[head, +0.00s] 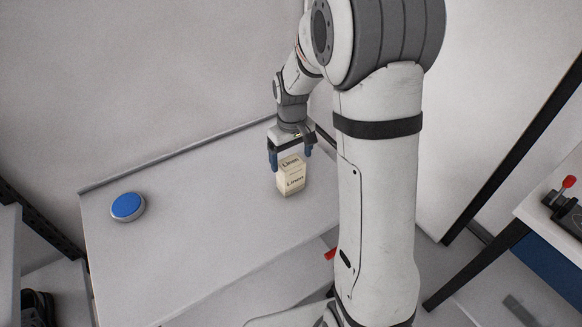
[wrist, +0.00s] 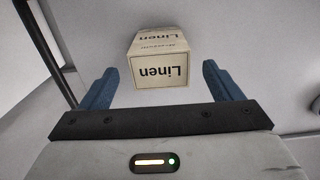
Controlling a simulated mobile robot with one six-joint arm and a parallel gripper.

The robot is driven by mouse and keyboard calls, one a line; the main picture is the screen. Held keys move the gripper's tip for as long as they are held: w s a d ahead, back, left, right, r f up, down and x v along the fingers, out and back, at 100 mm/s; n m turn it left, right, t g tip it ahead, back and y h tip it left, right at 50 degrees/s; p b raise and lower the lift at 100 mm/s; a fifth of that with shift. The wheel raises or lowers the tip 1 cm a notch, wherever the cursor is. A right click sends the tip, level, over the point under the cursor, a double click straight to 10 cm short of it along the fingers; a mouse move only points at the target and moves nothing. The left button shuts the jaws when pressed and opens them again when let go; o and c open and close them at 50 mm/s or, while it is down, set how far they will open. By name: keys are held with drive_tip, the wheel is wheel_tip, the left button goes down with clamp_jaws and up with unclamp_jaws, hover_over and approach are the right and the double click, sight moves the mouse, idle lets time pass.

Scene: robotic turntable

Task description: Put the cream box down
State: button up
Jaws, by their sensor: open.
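The cream box (head: 291,178), labelled "Linen", stands upright on the grey table (head: 200,220). My gripper (head: 290,158) is open just above and behind the box, its blue fingers spread to either side. In the wrist view the box (wrist: 161,62) lies beyond and between the two fingertips of my gripper (wrist: 160,78), with a gap on each side. Neither finger touches it.
A round blue button (head: 128,206) on a grey base sits at the left of the table. A raised rim runs along the table's back edge by the wall. Another table with a red-knobbed device (head: 566,190) stands at the right. The table between button and box is clear.

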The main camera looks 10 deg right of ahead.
wheel_tip(320, 180, up, 7)
drive_tip(key=shift+f, duration=0.2)
drive_tip(key=s+r+m+t, duration=0.1)
drive_tip(key=s+r, duration=0.2)
drive_tip(key=s, duration=0.7)
drive_tip(key=s+r+m+t, duration=0.2)
drive_tip(key=s+r, duration=0.1)
drive_tip(key=s, duration=0.8)
drive_tip(key=shift+s+r+m, duration=0.15)
drive_tip(key=shift+s+m, duration=0.05)
drive_tip(key=shift+m, duration=0.1)
drive_tip(key=shift+c, duration=0.2)
